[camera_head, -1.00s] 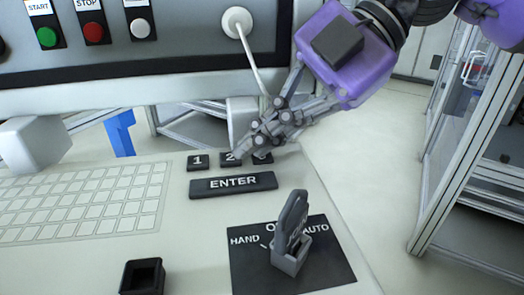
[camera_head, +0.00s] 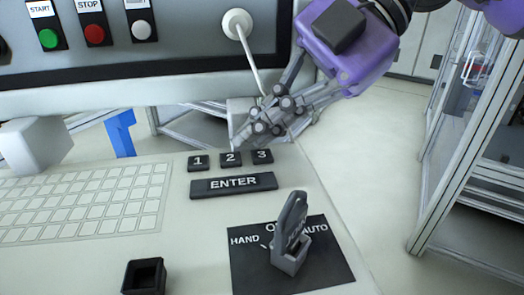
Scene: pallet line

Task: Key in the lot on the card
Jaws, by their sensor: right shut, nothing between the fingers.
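The keys 1 (camera_head: 198,163), 2 (camera_head: 231,159) and 3 (camera_head: 262,157) stand in a row on the pale console desk (camera_head: 190,235). The wide black ENTER key (camera_head: 233,185) lies just in front of them. My right gripper (camera_head: 240,143) is shut and empty. Its fingertips hang just behind and above keys 2 and 3, with all three keys in clear view. I cannot tell the exact gap between fingertips and keys. No card with a lot shows in this view. My left gripper is not in view.
A selector switch (camera_head: 290,235) marked HAND and AUTO rises at the front right of the desk. A black square holder (camera_head: 143,277) stands at the front. A flat keyboard (camera_head: 85,202) lies at left.

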